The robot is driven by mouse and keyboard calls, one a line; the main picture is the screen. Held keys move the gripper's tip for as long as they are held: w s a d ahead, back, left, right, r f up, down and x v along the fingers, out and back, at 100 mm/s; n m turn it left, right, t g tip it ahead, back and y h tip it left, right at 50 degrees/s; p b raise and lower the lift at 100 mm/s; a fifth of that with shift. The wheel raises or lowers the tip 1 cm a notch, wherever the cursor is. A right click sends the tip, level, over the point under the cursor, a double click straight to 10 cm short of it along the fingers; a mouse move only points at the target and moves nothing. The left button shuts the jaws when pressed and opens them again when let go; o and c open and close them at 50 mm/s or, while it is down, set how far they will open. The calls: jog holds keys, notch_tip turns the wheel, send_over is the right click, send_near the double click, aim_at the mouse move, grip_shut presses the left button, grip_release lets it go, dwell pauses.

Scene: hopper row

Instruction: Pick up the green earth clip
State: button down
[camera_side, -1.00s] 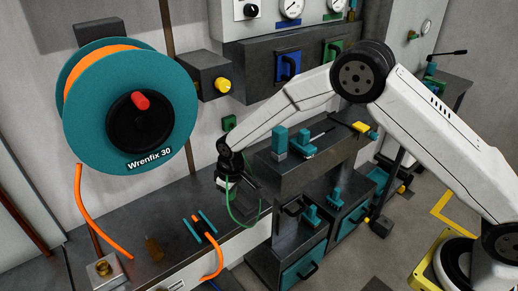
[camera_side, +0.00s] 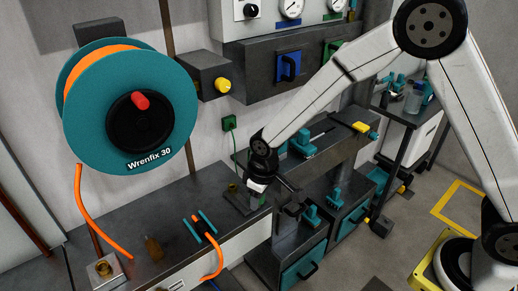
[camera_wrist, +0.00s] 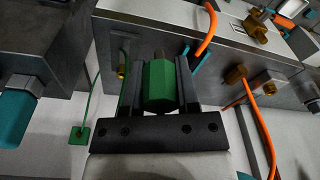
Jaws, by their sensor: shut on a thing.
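The green earth clip (camera_wrist: 161,86) is a green block with a dark tip, held between the two dark fingers of my gripper (camera_wrist: 160,66) in the wrist view. In the side view my gripper (camera_side: 258,193) is over the bench's right end, and the clip is mostly hidden there. A thin green cable (camera_wrist: 94,90) shows left of the gripper in the wrist view and runs to a green wall socket (camera_wrist: 79,134). The same socket (camera_side: 229,122) shows in the side view.
A brass stud (camera_side: 232,187) on a grey block stands on the bench (camera_side: 170,215), left of my gripper. A teal cable reel (camera_side: 130,95) with an orange cable hangs at the left. A dark shelf unit (camera_side: 325,160) with teal items is close on the right.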

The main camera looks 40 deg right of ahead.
dwell(0.7)
jog(key=c, duration=0.9)
grip_release()
grip_shut()
jog(key=w+d+f, duration=0.1)
jog(key=w+d, duration=0.1)
jog(key=w, duration=0.7)
jog(key=w+d+f, duration=0.1)
jog(key=w+d, duration=0.1)
jog(key=w, duration=0.8)
jog(key=shift+f, duration=0.35)
jog(key=shift+d, duration=0.1)
